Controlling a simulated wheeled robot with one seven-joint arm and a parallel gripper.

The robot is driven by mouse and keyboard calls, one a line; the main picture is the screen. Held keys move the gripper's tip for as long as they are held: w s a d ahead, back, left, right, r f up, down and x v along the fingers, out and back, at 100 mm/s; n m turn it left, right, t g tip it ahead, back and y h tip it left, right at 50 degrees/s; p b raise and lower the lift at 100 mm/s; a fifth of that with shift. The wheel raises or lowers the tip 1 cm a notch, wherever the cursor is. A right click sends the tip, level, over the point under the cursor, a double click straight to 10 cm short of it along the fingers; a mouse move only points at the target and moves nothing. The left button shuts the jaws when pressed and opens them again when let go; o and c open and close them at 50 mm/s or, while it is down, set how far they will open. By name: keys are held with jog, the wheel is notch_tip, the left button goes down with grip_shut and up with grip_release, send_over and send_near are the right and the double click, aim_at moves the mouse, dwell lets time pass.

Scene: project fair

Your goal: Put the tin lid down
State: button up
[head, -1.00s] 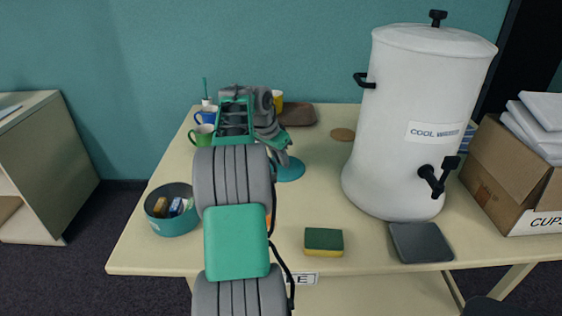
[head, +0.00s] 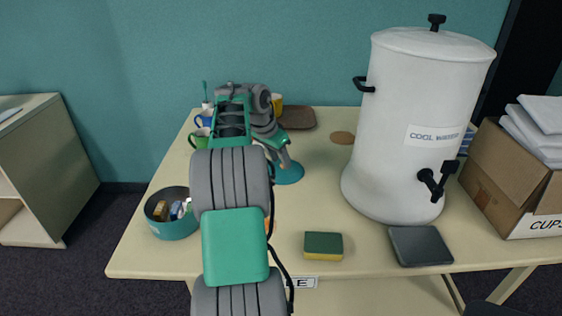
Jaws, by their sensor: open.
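The tin lid is a flat teal disc (head: 290,174) lying on the table, just right of my arm. My gripper (head: 284,161) is open, with its fingertips at the lid's upper left edge in the picture. Whether they touch the lid cannot be told. My arm hides part of the lid's left side. The open round teal tin (head: 173,226) stands at the table's left front with several small items inside.
A large white water urn (head: 400,170) stands at right, beside a cardboard box (head: 500,190). A sponge (head: 323,246) and a dark grey tray (head: 420,246) lie near the front edge.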

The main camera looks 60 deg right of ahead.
jog(key=p+v, duration=0.3)
jog(key=v, duration=0.7)
jog(key=w+a+n+t, duration=0.2)
jog(key=w+a+n, duration=0.65)
jog(key=a, duration=0.65)
jog(key=a+f+n, duration=0.2)
jog(key=a+n, duration=0.1)
jog(key=a, duration=0.6)
jog(key=a+f+n+t+y, duration=0.1)
jog(key=a+f+n, duration=0.1)
jog(key=a, duration=0.7)
jog(key=w+a+f+n+t+y, duration=0.1)
jog(key=a+n, duration=0.3)
jog(key=a, duration=0.5)
jog(key=shift+a+f, duration=0.1)
jog(key=shift+f, duration=0.6)
jog(key=s+a+f+n+y, duration=0.2)
jog(key=s+a+f+n, duration=0.2)
jog(key=a, duration=0.6)
jog(key=shift+s+f, duration=0.6)
jog(key=shift+s, duration=0.15)
notch_tip(320, 180, up, 3)
jog(key=shift+w+f+t+p, duration=0.1)
jog(key=shift+f+t+p, duration=0.15)
jog(key=shift+p, duration=0.65)
